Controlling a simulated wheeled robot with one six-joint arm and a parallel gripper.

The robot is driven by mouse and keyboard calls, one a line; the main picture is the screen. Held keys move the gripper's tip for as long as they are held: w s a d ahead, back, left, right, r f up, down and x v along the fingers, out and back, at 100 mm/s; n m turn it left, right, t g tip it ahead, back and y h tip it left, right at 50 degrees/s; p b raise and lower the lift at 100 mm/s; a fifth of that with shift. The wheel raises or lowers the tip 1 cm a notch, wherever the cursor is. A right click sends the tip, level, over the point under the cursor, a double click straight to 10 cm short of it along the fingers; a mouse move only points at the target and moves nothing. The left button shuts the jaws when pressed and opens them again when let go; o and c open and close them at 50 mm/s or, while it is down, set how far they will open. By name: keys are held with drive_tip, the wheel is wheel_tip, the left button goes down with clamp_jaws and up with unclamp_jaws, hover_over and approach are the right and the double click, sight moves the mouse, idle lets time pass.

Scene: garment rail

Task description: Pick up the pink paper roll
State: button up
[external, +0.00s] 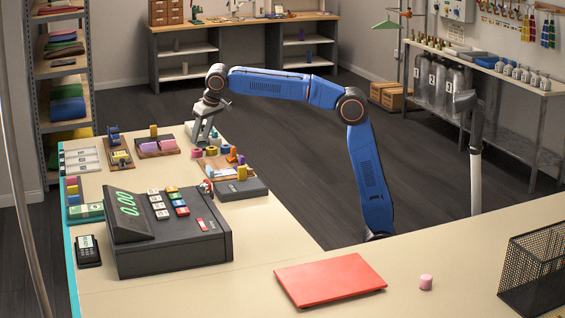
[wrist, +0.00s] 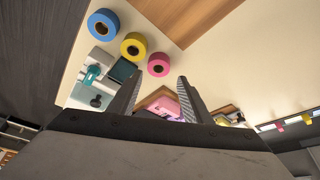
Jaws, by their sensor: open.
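A short pink roll (external: 196,153) sits on the counter just below my gripper, beside a yellow roll (external: 211,151) and a blue one (external: 223,146). In the wrist view it is a pink ring (wrist: 151,64) with a dark hole, just beyond the fingertips and roughly centred between them. The yellow roll (wrist: 126,47) and blue roll (wrist: 94,24) run in line up and left. My gripper (external: 204,140) points down over the counter, open and empty; its fingers (wrist: 157,88) stand apart.
A wooden tray (external: 217,171) with small coloured items lies close to the rolls. A dark cash register (external: 170,235) stands nearer the camera. Bare counter separates register and folder.

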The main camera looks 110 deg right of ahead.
sight(197, 150)
drive_tip(key=shift+x, duration=3.25)
drive_tip(key=shift+d, duration=0.15)
drive_tip(key=c, duration=0.8)
